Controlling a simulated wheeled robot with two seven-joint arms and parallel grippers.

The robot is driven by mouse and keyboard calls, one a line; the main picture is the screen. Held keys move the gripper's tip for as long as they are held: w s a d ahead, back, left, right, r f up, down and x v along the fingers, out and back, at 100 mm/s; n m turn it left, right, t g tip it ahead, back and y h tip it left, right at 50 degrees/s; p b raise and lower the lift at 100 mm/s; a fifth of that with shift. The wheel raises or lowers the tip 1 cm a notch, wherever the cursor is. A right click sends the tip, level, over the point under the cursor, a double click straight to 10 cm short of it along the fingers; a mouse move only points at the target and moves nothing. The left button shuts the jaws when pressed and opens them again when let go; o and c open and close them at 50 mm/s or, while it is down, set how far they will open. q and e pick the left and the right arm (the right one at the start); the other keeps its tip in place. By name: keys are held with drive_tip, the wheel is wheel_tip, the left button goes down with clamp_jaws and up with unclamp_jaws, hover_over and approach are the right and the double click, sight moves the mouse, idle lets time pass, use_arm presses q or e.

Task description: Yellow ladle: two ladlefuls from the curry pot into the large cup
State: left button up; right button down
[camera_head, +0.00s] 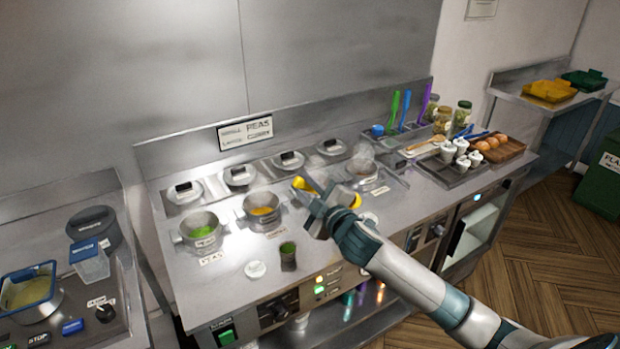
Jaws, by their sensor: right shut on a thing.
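My right gripper (322,205) is shut on the yellow ladle (304,186), above the counter to the right of the curry pot. Yellow parts of the ladle show on both sides of the jaws; the rest is hidden by the gripper. The curry pot (248,218) is a steel pot with orange contents, set in the range. The ladle is apart from it in the picture. A dark cup (288,262) with green contents stands in front of the curry pot. I cannot tell whether it is the large cup. My left gripper is not in view.
A pot of green peas (187,236) sits left of the curry pot. A white round lid (255,269) lies beside the dark cup. Lidded wells (239,176) line the back. Steam rises near a pan (361,168) behind my gripper. Jars and a tray (448,177) stand at right.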

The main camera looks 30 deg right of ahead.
drive_tip(key=a+f+n+b, duration=0.2)
drive_tip(key=a+f+n, duration=0.2)
drive_tip(key=f, duration=0.5)
drive_tip(key=shift+a+n+b, duration=0.3)
drive_tip(key=shift+n+b, duration=0.1)
drive_tip(key=shift+n, duration=0.6)
drive_tip(key=shift+s, duration=0.1)
idle(0.4)
drive_tip(key=s+a+r+h+b, duration=0.1)
drive_tip(key=s+a+b, duration=0.3)
drive_tip(key=s, duration=1.1)
drive_tip(key=shift+a+r, duration=0.5)
drive_tip(key=shift+a, duration=0.05)
drive_tip(key=shift+d+m, duration=0.1)
drive_tip(key=shift+m, duration=0.2)
